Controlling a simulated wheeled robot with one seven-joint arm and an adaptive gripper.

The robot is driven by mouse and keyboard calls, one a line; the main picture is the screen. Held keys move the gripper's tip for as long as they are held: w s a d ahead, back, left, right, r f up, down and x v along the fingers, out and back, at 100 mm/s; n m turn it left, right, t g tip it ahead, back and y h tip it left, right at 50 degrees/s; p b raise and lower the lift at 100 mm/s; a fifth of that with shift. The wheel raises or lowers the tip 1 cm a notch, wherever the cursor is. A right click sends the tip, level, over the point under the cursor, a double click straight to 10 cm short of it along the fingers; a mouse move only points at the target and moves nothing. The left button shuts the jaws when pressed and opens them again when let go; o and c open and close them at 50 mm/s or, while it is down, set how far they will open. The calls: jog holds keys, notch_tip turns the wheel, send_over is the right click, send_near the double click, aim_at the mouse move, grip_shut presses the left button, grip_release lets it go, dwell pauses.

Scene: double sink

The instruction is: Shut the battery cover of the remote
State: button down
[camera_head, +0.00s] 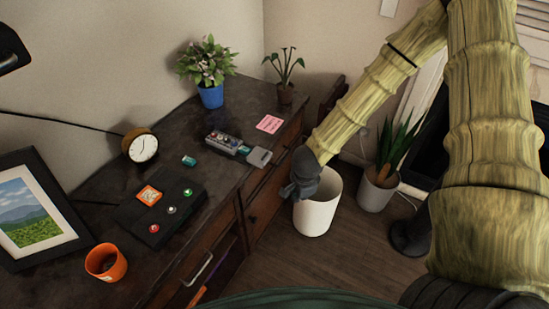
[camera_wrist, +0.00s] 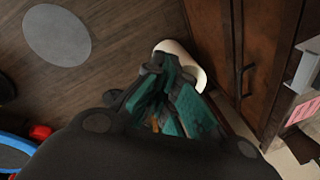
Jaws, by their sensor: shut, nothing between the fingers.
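The remote (camera_head: 222,143) lies on the dark desk near its front edge, with small coloured parts showing on top. A grey flap-like piece (camera_head: 259,157), which looks like the battery cover, sticks out at its right end, close to the desk edge. I cannot tell its exact angle. A grey piece, perhaps the same cover, shows at the right edge of the wrist view (camera_wrist: 302,68). My gripper (camera_head: 298,192) is shut and empty, off the desk to the right of the remote and apart from it. Its teal fingers (camera_wrist: 163,75) point towards the white bin in the wrist view.
A white bin (camera_head: 317,212) stands on the floor by my gripper. A small teal item (camera_head: 189,160), a black box with buttons (camera_head: 160,213), a clock (camera_head: 140,147), a pink note (camera_head: 269,124) and potted plants are around the remote. An orange cup (camera_head: 105,263) is at front left.

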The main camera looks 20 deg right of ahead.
aim_at(260, 156)
jog(key=w+d+r+m+t+y+b, duration=0.15)
jog(key=w+r+m+y, duration=0.25)
jog(key=w+r+m, duration=0.75)
jog(key=w+a+f+n+p, duration=0.1)
jog(key=w+a+f+p, duration=0.1)
jog(key=f, duration=0.6)
jog(key=shift+w+a+n, duration=0.35)
jog(key=shift+w+a, duration=0.55)
jog(key=shift+w, duration=0.4)
jog(key=shift+w, duration=0.1)
